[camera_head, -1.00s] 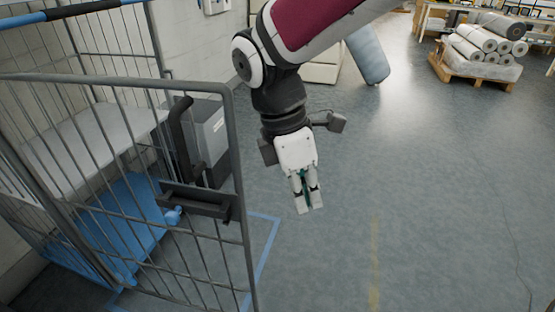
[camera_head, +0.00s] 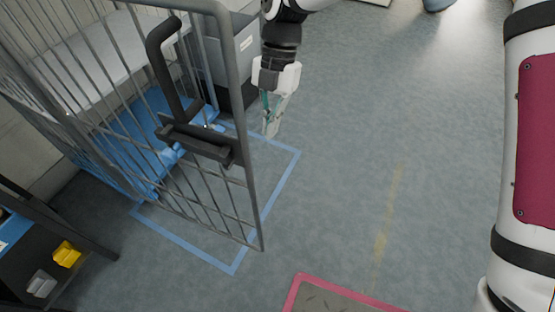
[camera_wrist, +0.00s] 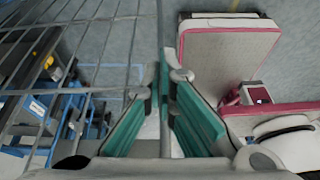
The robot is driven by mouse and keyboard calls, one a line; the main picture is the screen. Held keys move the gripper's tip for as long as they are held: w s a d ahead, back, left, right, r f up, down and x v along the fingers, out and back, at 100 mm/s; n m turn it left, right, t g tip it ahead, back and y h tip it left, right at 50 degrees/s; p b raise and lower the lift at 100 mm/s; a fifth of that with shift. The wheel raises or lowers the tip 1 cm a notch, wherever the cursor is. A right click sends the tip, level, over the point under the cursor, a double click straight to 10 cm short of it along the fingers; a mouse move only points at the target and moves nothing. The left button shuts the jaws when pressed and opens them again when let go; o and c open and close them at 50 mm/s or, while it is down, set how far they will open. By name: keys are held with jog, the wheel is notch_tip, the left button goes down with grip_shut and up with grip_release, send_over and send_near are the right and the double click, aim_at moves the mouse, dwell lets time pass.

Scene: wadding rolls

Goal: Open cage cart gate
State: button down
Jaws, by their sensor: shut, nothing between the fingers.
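The cage cart's grey barred gate (camera_head: 252,185) stands upright at the left of the head view. A black upright handle (camera_head: 165,70) and a black latch block (camera_head: 203,143) are on it near its free-side post. My gripper (camera_head: 270,130) points down just right of that post, with its teal-padded fingers shut and empty. In the wrist view the gate's bars (camera_wrist: 103,45) fill the left, and a grey post passes close by my fingertips (camera_wrist: 165,75). Whether they touch it I cannot tell. The cart's blue base (camera_head: 140,135) shows behind the bars.
A blue line rectangle (camera_head: 268,205) marks the floor under the gate. A grey bin (camera_head: 228,50) stands behind the gate post. A dark rack with a yellow item (camera_head: 67,254) is at lower left. The floor right of the gripper is open.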

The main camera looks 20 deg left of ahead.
jog(key=s+f+b, duration=0.3)
jog(key=s+f, duration=0.4)
jog(key=f, duration=0.2)
jog(key=shift+s+f, duration=0.15)
jog(key=shift+f, duration=0.15)
jog(key=shift+a, duration=0.1)
